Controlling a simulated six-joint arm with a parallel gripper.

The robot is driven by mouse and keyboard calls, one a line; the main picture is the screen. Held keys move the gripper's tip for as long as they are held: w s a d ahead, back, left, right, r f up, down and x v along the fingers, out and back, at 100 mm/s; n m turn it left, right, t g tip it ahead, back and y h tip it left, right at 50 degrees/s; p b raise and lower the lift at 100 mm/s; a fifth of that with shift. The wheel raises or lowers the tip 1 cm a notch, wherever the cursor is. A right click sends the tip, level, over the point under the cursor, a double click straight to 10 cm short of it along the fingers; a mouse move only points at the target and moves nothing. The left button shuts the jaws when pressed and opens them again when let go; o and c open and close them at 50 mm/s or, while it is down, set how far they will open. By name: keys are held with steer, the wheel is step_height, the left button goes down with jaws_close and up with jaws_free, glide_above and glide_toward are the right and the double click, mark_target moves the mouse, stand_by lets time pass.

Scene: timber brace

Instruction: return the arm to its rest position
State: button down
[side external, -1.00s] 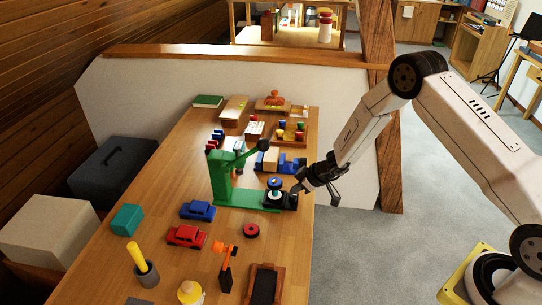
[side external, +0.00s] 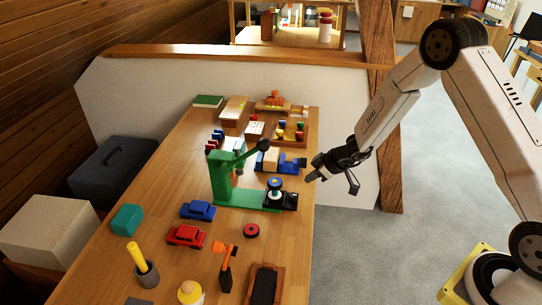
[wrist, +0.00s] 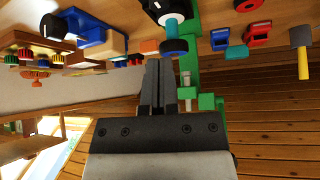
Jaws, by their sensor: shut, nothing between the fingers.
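My gripper (side external: 317,172) is in the side view off the right edge of the wooden table (side external: 160,222), raised above the floor and clear of everything. Its fingers are shut with nothing between them. In the wrist view my gripper (wrist: 158,68) also shows shut and empty, with the two dark fingers side by side. The green press (side external: 222,180) with its lever stands on the table to the left of my gripper. A blue and black wheel part (side external: 275,187) sits at the right end of the press base.
A timber post (side external: 389,150) stands behind my arm. The grey floor (side external: 400,250) beside the table is free.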

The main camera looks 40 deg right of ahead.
steer(key=s+a+r+m+g+h, duration=0.1)
steer(key=s+r+m, duration=0.1)
steer(key=s+r, duration=0.2)
steer(key=s+a+r+m+g+h, duration=0.1)
steer(key=s+r, duration=0.4)
steer(key=s, duration=0.6)
steer(key=s+a+r+m+g+h, duration=0.1)
steer(key=s+r+m+g, duration=0.1)
steer(key=s, duration=0.5)
steer(key=shift+s+a+r+m+h, duration=0.15)
steer(key=shift+r+m+h, duration=0.3)
steer(key=shift+r, duration=0.7)
stand_by(0.6)
